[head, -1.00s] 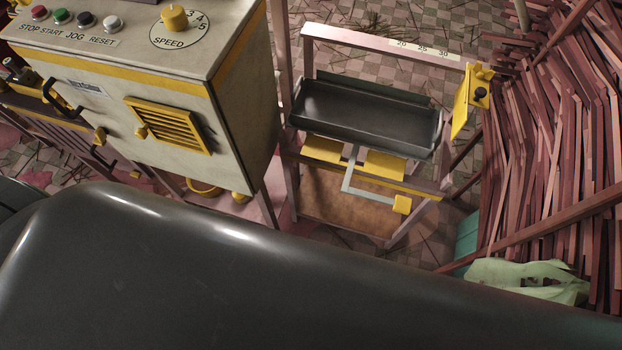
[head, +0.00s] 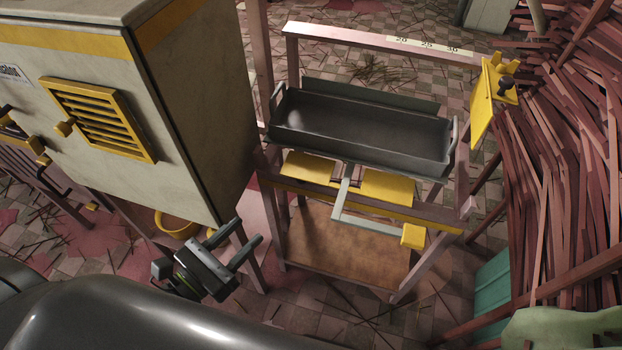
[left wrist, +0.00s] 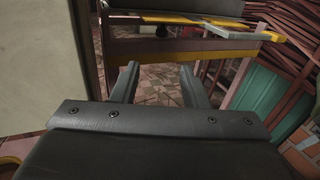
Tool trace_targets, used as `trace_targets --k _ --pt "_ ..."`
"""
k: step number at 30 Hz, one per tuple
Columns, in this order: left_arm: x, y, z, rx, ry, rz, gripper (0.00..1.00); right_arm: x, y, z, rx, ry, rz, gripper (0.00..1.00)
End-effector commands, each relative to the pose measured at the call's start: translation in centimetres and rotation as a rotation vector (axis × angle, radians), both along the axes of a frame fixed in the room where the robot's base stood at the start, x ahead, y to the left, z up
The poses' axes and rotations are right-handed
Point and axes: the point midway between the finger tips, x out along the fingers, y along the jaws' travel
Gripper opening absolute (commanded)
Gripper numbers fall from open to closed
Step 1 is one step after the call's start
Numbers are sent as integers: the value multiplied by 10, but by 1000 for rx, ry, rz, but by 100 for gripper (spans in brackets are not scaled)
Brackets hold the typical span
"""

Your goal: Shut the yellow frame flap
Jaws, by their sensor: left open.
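The yellow frame flap (head: 484,100) is a flat panel at the right end of the frame's top bar (head: 360,41), in the head view. It hangs at an angle off a yellow bracket with a black knob (head: 506,83). My left gripper (head: 248,232) is open and empty, low and left of the frame, beside the grey cabinet. It is well apart from the flap. In the left wrist view its two fingers (left wrist: 157,78) stand apart, with the frame's yellow-edged rail (left wrist: 180,47) ahead. I cannot make out the flap in that view. My right gripper is not seen.
A dark tray (head: 360,130) sits in the frame, above yellow plates and a pale bent lever (head: 366,223) with a yellow end. The grey cabinet (head: 190,120) stands at left. Reddish sticks (head: 570,150) crowd the right side. Tiled floor shows between.

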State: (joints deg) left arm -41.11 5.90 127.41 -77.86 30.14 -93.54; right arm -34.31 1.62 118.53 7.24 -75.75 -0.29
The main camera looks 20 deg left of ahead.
Motion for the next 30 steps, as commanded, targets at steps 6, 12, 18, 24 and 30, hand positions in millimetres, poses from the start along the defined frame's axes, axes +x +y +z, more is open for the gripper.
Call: trace_targets --k 6,12,18,24,30 --pt "11 -7 5 25 -17 -6 40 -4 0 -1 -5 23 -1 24" --pt "44 -22 6 20 -17 -5 40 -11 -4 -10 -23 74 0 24" --pt "79 -38 5 19 -15 -6 40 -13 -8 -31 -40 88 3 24" --pt "115 -54 4 19 -15 -7 40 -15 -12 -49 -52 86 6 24" --pt "143 -67 2 20 -14 -7 40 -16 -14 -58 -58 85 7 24"
